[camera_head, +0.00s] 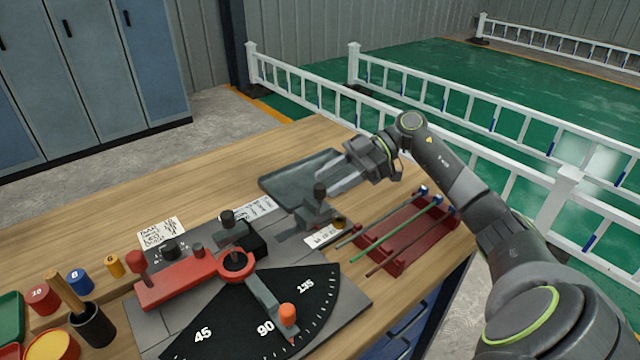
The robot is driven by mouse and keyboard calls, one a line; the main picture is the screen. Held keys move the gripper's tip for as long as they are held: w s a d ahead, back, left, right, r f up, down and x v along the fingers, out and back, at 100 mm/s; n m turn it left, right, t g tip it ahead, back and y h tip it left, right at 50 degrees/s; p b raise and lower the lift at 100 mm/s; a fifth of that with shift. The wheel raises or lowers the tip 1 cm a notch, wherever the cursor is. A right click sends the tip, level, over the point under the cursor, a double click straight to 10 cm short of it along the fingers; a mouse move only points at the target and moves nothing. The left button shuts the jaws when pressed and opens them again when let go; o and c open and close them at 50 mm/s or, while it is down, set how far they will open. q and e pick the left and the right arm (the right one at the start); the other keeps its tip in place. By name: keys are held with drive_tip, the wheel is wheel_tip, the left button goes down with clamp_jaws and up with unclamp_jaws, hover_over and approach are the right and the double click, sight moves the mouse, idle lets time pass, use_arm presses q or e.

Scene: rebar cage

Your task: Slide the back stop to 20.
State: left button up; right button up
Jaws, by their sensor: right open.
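The back stop (312,213) is a grey block with an upright black knob, near the right end of the bending bench's plate. My right gripper (326,187) is open, its pale fingers reaching in from the right at the height of the knob. The knob appears between or just in front of the fingertips; I cannot tell whether they touch it. A pale scale strip (250,208) runs behind the bender to the left of the stop; its numbers are too small to read. My left gripper is not in view.
The red bending arm (185,285) and black angle dial (300,305) lie left and in front. A red rack (408,240) with several thin bars stands at right. A grey tray (285,178) lies behind. Coloured cylinders and a black cup (92,328) stand at far left.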

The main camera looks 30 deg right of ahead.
sight(320, 185)
drive_tip(key=shift+x, duration=1.7)
clamp_jaws()
